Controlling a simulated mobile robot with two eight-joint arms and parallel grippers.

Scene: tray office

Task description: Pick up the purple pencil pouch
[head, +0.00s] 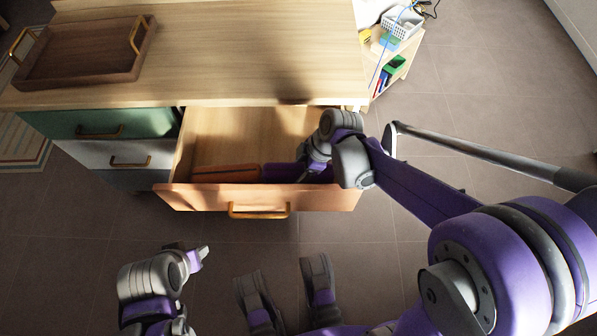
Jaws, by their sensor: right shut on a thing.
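The purple pencil pouch (278,173) lies in the open drawer, close behind its front panel. My right arm reaches in from the right, and my right gripper (314,160) is down inside the drawer at the pouch's right end, shut on it. The gripper and wrist hide part of the pouch, and the fingertips are hard to make out. Grey and purple parts of my left arm show at the lower left, outside the drawer. I cannot tell the state of my left gripper.
The drawer (215,197) has an orange front with a brass handle; a brown-orange item (226,173) lies left of the pouch. A wooden tray (84,52) stands on the desk (250,50). A small shelf (398,75) with supplies stands right of the desk.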

